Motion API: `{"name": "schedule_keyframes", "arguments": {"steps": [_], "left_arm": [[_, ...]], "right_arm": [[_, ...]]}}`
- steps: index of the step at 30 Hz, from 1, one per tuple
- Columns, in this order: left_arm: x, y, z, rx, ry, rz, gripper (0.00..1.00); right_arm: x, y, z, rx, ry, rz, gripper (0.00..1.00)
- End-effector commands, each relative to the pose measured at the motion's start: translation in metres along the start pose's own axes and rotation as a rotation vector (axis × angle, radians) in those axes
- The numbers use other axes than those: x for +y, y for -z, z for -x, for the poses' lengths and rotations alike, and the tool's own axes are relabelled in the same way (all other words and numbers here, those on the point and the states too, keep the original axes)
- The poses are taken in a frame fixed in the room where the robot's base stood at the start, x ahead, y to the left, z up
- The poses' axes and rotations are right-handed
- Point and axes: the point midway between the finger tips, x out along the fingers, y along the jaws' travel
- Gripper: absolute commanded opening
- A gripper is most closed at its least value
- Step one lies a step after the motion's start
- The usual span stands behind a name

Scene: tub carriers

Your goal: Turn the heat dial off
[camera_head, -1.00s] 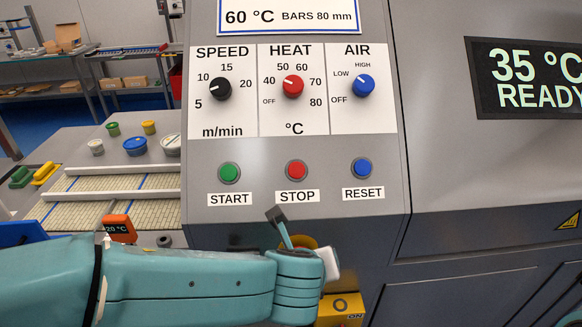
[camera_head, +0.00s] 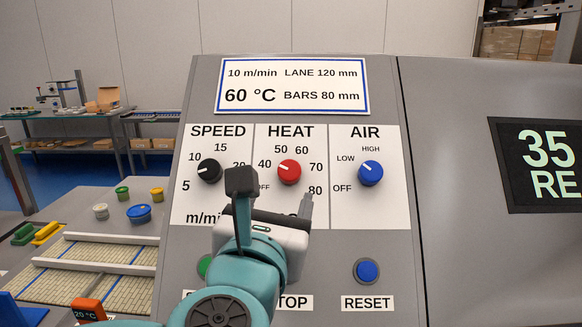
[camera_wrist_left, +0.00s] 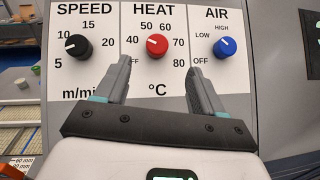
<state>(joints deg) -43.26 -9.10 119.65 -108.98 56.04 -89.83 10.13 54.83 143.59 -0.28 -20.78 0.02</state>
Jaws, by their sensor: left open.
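The red heat dial (camera_head: 289,172) is on the white panel, between the speed and air dials. Its white mark points up and left, near the 40 on its scale; OFF is at the lower left. My left gripper (camera_head: 273,192) is open and empty just below the dial, one finger to each side. In the left wrist view the heat dial (camera_wrist_left: 156,46) lies ahead, between and a little beyond the two fingertips (camera_wrist_left: 160,66). No contact shows. My gripper hides part of the lower scale in the head view. My right gripper is not in view.
The black speed dial (camera_head: 209,171) is close on the left and the blue air dial (camera_head: 370,173) on the right. Below are a partly hidden green START button (camera_head: 205,266) and a blue RESET button (camera_head: 367,271); my arm covers the STOP button. A display (camera_head: 548,165) is at right.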

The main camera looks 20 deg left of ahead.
Motion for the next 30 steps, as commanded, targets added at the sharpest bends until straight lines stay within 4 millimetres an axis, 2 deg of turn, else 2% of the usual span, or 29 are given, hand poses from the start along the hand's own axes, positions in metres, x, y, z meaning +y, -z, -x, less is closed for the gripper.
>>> {"name": "schedule_keyframes", "arguments": {"steps": [1, 6, 12, 18, 26, 27, 29, 30], "left_arm": [[0.001, 0.0, -0.015, 0.005, -0.007, -0.002, 0.69], [0.001, 0.001, -0.055, 0.006, -0.006, -0.002, 0.69], [0.0, 0.0, -0.093, 0.004, -0.004, 0.0, 0.69], [-0.001, 0.001, -0.11, 0.002, -0.004, 0.001, 0.69], [-0.001, 0.001, -0.112, 0.002, -0.003, 0.001, 0.69], [-0.001, 0.001, -0.112, 0.002, -0.003, 0.001, 0.62], [-0.001, 0.001, -0.112, 0.002, -0.003, 0.001, 0.43], [-0.001, 0.001, -0.112, 0.002, -0.003, 0.001, 0.3]], "right_arm": [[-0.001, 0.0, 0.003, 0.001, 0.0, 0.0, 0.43], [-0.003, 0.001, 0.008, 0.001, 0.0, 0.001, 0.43], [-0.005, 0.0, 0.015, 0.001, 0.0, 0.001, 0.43], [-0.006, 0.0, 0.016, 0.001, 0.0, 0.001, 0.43], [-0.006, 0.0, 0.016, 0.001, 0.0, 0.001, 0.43], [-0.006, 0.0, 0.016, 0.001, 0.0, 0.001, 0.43], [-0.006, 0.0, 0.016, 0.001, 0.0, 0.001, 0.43], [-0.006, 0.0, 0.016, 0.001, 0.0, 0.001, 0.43]]}}
